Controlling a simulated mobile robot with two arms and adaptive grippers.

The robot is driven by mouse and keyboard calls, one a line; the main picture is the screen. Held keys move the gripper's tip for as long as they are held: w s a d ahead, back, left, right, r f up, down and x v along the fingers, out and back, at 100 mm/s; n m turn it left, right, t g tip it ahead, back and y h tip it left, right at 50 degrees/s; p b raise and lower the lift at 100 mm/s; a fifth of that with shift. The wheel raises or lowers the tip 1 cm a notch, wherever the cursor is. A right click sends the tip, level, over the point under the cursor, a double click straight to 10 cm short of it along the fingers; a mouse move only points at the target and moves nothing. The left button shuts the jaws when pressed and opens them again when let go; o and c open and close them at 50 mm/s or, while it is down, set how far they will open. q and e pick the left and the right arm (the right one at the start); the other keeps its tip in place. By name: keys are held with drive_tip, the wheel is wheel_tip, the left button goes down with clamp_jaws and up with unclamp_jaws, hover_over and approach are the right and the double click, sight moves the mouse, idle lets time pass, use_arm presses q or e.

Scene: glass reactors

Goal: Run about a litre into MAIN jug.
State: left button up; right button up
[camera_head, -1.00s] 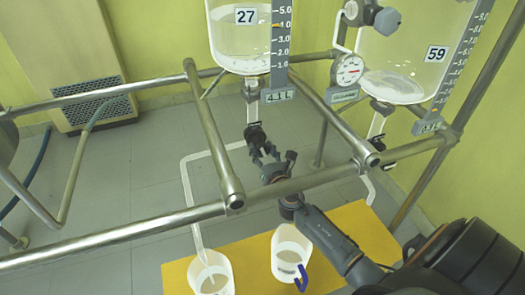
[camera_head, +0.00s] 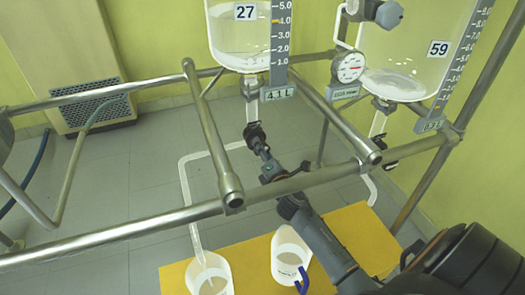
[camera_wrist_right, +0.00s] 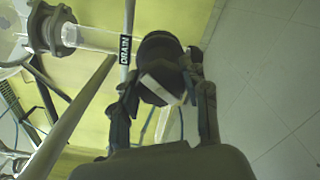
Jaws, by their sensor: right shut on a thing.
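Glass reactor 27 (camera_head: 238,45) holds clear liquid; its display (camera_head: 278,93) appears to read 4.1 L. Below it is a drain valve with a dark knob (camera_head: 254,135), which shows large beside a DRAIN label in the right wrist view (camera_wrist_right: 160,62). My right gripper (camera_head: 262,150) is shut on this knob, its fingers either side. A white outlet tube (camera_head: 186,185) runs left from the valve and down into the left white jug (camera_head: 212,262). A second white jug (camera_head: 291,240) with a blue handle stands right of it. Neither jug's label is legible. My left gripper is out of view.
Both jugs stand on a yellow platform (camera_head: 335,222). Steel rails (camera_head: 110,228) cross in front of the valve, close to my right arm. Reactor 59 (camera_head: 405,60) with its own outlet is on the right. A round gauge (camera_head: 348,68) hangs between the reactors.

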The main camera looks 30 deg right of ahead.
drive_tip(key=m, duration=0.4)
drive_tip(key=shift+m, duration=0.3)
drive_tip(key=m+p, duration=0.1)
drive_tip(key=m, duration=0.4)
drive_tip(key=shift+p, duration=0.35)
drive_tip(key=shift+f+m, duration=0.1)
drive_tip(key=shift+m, duration=0.4)
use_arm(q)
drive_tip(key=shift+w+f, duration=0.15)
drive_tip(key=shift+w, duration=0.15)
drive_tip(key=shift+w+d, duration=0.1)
use_arm(e)
drive_tip(key=o, duration=1.2)
drive_tip(key=shift+c, duration=0.2)
